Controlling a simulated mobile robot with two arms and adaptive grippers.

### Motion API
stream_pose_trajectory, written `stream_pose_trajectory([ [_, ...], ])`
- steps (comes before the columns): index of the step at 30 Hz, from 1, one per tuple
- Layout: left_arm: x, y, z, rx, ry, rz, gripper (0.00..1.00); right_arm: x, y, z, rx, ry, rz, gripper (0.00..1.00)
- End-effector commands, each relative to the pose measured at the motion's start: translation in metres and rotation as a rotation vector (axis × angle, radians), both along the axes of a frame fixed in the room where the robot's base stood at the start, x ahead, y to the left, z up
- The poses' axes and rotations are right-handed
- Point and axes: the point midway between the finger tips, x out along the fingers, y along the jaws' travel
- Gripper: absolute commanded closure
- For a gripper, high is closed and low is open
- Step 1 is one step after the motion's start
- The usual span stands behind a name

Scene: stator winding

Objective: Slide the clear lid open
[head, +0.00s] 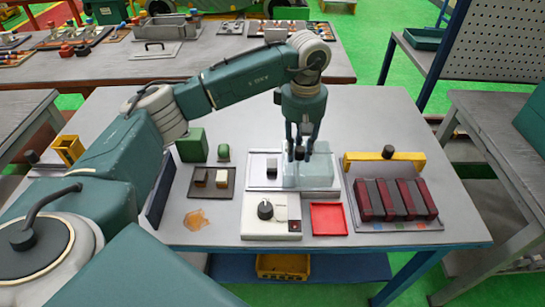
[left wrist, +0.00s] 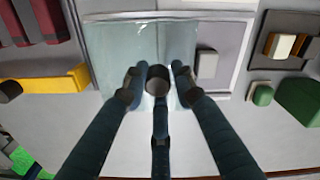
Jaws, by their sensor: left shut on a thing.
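The clear lid (head: 318,172) lies over the right part of a pale grey framed box (head: 262,187) in the middle of the table. In the left wrist view the lid (left wrist: 125,45) is a see-through, pale blue-green plate with a dark round knob (left wrist: 158,78). My left gripper (head: 300,150) points down over the lid, its three fingers closed around the knob; the fingers also show in the left wrist view (left wrist: 157,88). The left part of the box is uncovered, with a small dark-topped grey block (head: 272,168) in it. My right gripper is not in view.
A white unit with a black dial (head: 284,228) and a red tray (head: 328,205) stand in front of the box. Dark red blocks on a grey tray (head: 390,222) and a yellow handle bar (head: 368,162) are on the right. A dark tray (head: 202,193) and green block (head: 192,145) are left.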

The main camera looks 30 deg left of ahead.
Motion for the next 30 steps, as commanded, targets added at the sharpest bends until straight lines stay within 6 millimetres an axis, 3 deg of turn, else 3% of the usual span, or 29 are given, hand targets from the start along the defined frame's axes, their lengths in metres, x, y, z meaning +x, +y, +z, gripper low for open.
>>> stream_pose_trajectory([
  [18, 0.014, -0.026, -0.006, 0.003, 0.008, -0.001, 0.88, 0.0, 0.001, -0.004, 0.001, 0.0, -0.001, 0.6],
  [19, 0.014, -0.026, -0.006, 0.004, 0.009, 0.0, 0.72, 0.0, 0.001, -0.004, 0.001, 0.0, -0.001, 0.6],
  [21, 0.013, -0.025, -0.006, 0.004, 0.009, 0.0, 0.59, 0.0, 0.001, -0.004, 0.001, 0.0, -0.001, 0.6],
  [30, 0.013, -0.025, -0.005, 0.004, 0.01, 0.0, 0.58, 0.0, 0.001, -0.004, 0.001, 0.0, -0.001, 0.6],
])
